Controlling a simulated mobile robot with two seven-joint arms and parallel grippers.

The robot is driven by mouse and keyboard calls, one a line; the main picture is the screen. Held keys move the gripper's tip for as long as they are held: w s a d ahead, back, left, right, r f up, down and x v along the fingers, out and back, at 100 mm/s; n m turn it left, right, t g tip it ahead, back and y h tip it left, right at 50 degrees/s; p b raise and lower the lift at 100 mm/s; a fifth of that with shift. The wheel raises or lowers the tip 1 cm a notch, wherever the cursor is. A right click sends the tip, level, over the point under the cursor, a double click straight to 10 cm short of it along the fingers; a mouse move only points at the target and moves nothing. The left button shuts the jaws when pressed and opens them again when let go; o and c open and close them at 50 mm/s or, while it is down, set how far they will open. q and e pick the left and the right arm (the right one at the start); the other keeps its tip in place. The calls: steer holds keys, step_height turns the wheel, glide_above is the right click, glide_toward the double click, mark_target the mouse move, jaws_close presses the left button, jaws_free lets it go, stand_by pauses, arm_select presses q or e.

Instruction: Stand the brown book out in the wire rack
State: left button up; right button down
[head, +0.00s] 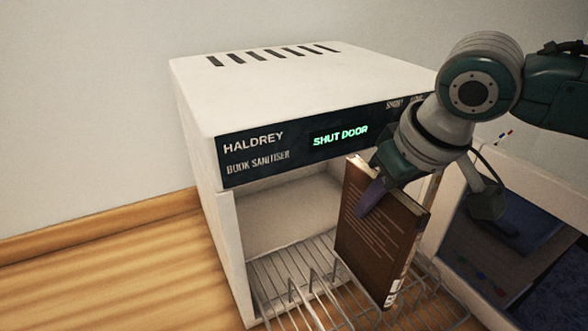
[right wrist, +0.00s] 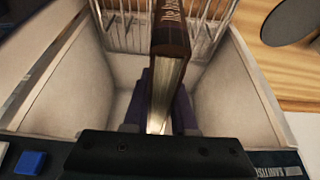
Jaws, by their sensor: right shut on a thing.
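The brown book (head: 395,235) is upright and slightly tilted at the front of the book sanitiser's opening. My right gripper (head: 370,198) is shut on it from above, with a purple finger against its cover. In the right wrist view the book (right wrist: 170,65) shows its spine lettering and pale page edges between the purple fingers. The wire rack (head: 285,275) lies at the floor of the opening and reaches out in front. The book's lower edge is over the rack; I cannot tell whether it touches the wires. My left gripper is out of view.
The white book sanitiser (head: 270,85) has a green "SHUT DOOR" display (head: 340,136). A pale-framed dark panel (head: 495,250) stands at right. A blue button (right wrist: 30,161) shows in the wrist view. The wooden surface (head: 110,275) at left is clear.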

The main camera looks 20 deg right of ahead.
mark_target(370, 235)
steer(key=shift+s+f, duration=0.25)
steer(key=shift+f, duration=2.9)
steer(key=shift+f, duration=0.15)
steer(key=c, duration=0.7)
jaws_free()
